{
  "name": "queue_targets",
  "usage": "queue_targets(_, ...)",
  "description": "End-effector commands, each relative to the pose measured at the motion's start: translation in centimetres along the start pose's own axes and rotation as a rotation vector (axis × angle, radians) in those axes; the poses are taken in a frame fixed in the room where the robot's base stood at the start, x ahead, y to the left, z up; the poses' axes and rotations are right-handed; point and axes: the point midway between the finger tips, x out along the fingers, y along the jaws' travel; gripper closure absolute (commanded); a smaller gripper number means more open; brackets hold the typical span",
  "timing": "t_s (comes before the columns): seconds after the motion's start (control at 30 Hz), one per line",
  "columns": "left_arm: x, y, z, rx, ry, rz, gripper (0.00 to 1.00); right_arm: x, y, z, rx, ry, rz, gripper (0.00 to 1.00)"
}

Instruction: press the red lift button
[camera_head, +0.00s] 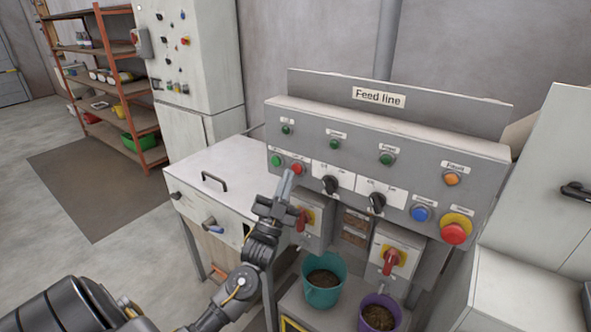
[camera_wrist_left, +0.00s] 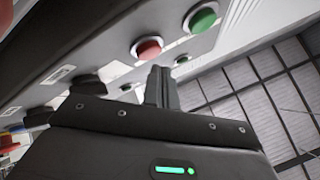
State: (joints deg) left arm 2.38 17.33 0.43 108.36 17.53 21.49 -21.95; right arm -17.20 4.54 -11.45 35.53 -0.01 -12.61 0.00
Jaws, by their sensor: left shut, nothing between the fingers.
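The red button (camera_head: 297,169) sits on the upper left of the grey "Feed line" panel, just right of a green button (camera_head: 277,160). My left gripper (camera_head: 287,177) is shut and empty, its fingertips just below and left of the red button in the head view. In the left wrist view, the red button (camera_wrist_left: 147,49) stands out from the panel just beyond the shut fingertips (camera_wrist_left: 160,70), with the green button (camera_wrist_left: 202,18) farther right. I cannot tell whether the fingertips touch the red button. The small label writing is unreadable. My right gripper is not in view.
Black knobs (camera_head: 330,185) sit right of the red button. A blue button (camera_head: 421,213) and a large red mushroom button (camera_head: 454,232) are farther right. Red rotary handles (camera_head: 390,261) project below the panel. Teal (camera_head: 322,293) and purple (camera_head: 379,314) buckets stand underneath.

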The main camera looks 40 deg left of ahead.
Motion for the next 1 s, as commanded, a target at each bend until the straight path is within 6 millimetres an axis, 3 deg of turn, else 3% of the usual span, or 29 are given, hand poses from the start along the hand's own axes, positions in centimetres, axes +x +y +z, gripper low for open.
queue_targets(0.37, -0.4, -0.3, -0.3, 0.000, 0.000, 0.000, 1.00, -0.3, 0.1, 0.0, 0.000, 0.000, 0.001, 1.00)
queue_targets(1.0, -4.2, -3.1, -3.1, 0.000, 0.001, 0.000, 1.00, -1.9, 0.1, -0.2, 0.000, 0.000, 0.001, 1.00)
